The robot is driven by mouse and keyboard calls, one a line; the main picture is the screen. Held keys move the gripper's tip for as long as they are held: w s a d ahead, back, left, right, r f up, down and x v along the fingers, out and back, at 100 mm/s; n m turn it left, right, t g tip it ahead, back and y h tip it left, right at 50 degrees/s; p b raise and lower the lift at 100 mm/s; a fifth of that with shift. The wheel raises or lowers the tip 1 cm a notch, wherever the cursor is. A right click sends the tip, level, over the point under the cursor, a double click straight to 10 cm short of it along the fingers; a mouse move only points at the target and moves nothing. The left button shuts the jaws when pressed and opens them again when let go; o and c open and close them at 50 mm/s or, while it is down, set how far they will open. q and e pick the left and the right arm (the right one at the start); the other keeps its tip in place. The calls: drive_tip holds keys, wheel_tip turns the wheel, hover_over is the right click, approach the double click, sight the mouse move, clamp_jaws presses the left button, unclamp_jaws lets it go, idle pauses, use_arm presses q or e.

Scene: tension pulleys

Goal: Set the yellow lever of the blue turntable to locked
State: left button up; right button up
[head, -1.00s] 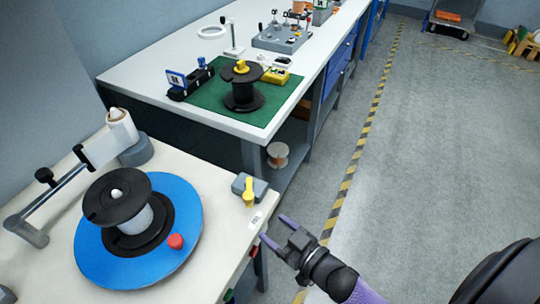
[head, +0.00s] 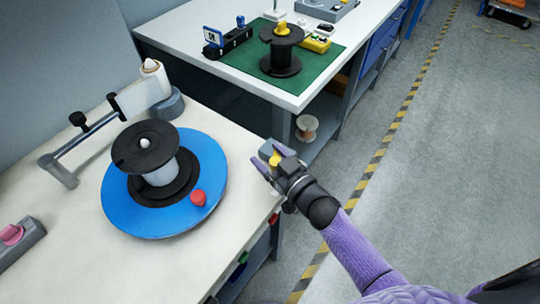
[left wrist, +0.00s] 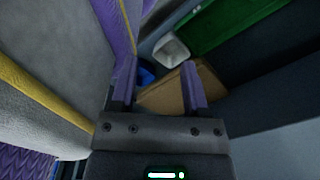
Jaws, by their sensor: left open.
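The blue turntable (head: 216,164) lies on the near white bench in the head view, with a black spool (head: 146,147) and a red knob (head: 198,197) on it. The yellow lever (head: 275,159) stands on a small grey block (head: 266,147) at the bench's right edge, partly hidden by my right gripper. My right gripper (head: 269,160) is at the lever, its purple fingers apart and on either side of it; contact cannot be told. My left gripper (left wrist: 158,75) shows only in the left wrist view, open and empty.
A grey arm with a white roller (head: 152,80) stands behind the turntable. A grey block with a pink knob (head: 12,235) sits at the left. A second bench with a green mat (head: 311,80) and another black spool (head: 281,50) is beyond. Floor at right is open.

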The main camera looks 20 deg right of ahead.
clamp_jaws()
idle(1.3)
